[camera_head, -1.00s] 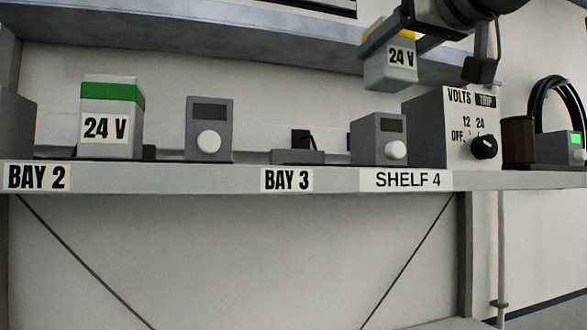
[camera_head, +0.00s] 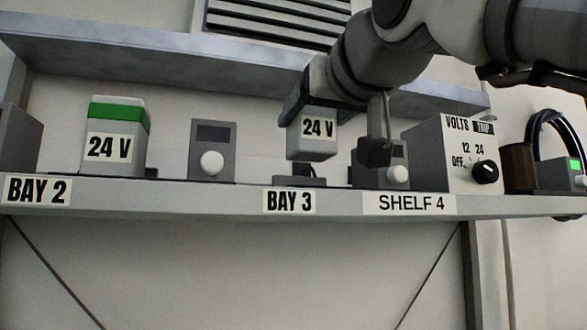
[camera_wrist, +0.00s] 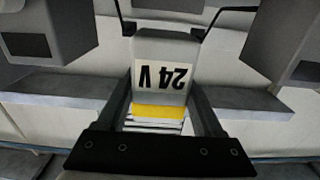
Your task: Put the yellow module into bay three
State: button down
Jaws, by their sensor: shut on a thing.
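My gripper (camera_head: 338,100) is shut on the yellow module (camera_head: 316,140), a grey box with a 24 V label. In the head view its yellow band is hidden behind the gripper. In the wrist view the yellow module (camera_wrist: 160,65) sits between the two fingers, with its yellow band near the palm. The module hangs upright just above bay three (camera_head: 300,182), whose BAY 3 label (camera_head: 289,201) is on the shelf edge. A small gap seems to show between the module's bottom and the bay base.
A green-banded 24 V module (camera_head: 116,136) stands in bay two. A grey knob box (camera_head: 212,151) stands left of bay three, and another (camera_head: 382,165) close on its right, partly behind my gripper. A VOLTS selector box (camera_head: 455,155) stands further right. An upper shelf (camera_head: 200,63) runs behind.

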aim_at(318, 142)
jog(key=shift+a+f, duration=0.1)
jog(key=shift+f, duration=1.9)
jog(key=shift+f+b, duration=0.15)
jog(key=shift+b, duration=0.25)
jog(key=shift+c, duration=0.2)
grip_release()
jog(key=shift+s, duration=0.2)
jog(key=b+v, duration=0.2)
jog(key=v, duration=0.9)
jog(key=shift+s+b, duration=0.3)
jog(key=shift+b, duration=0.1)
